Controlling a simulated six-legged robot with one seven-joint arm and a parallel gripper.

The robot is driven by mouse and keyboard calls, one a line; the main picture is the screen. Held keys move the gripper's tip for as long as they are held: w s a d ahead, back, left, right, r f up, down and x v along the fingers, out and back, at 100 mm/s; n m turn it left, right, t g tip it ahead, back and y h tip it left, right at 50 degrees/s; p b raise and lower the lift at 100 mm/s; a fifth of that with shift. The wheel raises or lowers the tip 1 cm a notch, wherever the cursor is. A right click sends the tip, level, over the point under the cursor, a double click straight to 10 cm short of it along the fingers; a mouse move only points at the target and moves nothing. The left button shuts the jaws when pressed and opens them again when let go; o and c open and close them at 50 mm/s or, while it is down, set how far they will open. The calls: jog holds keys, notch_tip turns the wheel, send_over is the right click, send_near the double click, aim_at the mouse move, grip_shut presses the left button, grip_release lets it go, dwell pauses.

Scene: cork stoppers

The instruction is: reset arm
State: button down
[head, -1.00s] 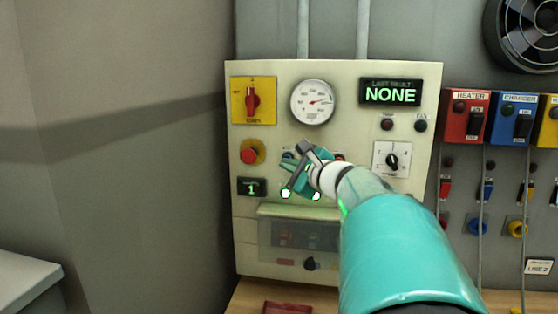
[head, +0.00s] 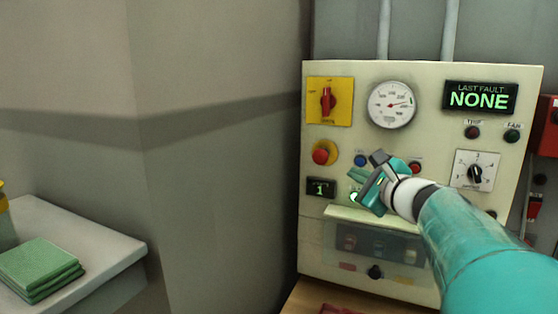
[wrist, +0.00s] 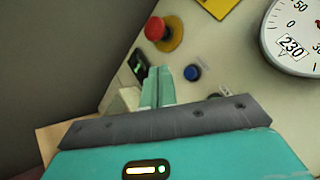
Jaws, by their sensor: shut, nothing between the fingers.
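My gripper (head: 358,186) is in front of the cream control panel (head: 320,235) in the head view, with my teal arm reaching in from the lower right. Its fingers are shut with nothing between them. In the wrist view my gripper's teal fingers (wrist: 158,88) lie together and point toward the panel. A blue button (wrist: 192,73) is just right of the fingertips there, and a red mushroom button (wrist: 156,28) is above them. Whether the fingers touch the panel cannot be told. My gripper hides part of the panel's middle.
The panel bears a red rotary switch (head: 328,101), a round gauge (head: 391,104), a display reading NONE (head: 479,97) and a selector knob (head: 475,173). Green cloths (head: 41,267) lie on a pale table (head: 118,245) at lower left. A grey wall stands between.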

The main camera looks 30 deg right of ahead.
dwell(0.5)
jog(key=s+a+f+n+g+y, duration=0.1)
jog(key=a+f+n+g+y, duration=0.2)
jog(key=a, duration=0.4)
jog(key=a+f+n+g+y, duration=0.1)
jog(key=a+f+n, duration=0.35)
jog(key=a, duration=0.25)
jog(key=s+a+f+n+g+y, duration=0.1)
jog(key=a+f+n+g+y, duration=0.15)
jog(key=a+n, duration=0.35)
jog(key=s+a+f+n+g+h, duration=0.4)
jog(key=s+a+f+n+g, duration=0.1)
jog(key=s+a+f+n, duration=0.5)
jog(key=shift+s+a+f+n, duration=0.15)
jog(key=shift+s+f+n, duration=1.15)
jog(key=shift+n, duration=0.75)
jog(key=shift+h, duration=0.25)
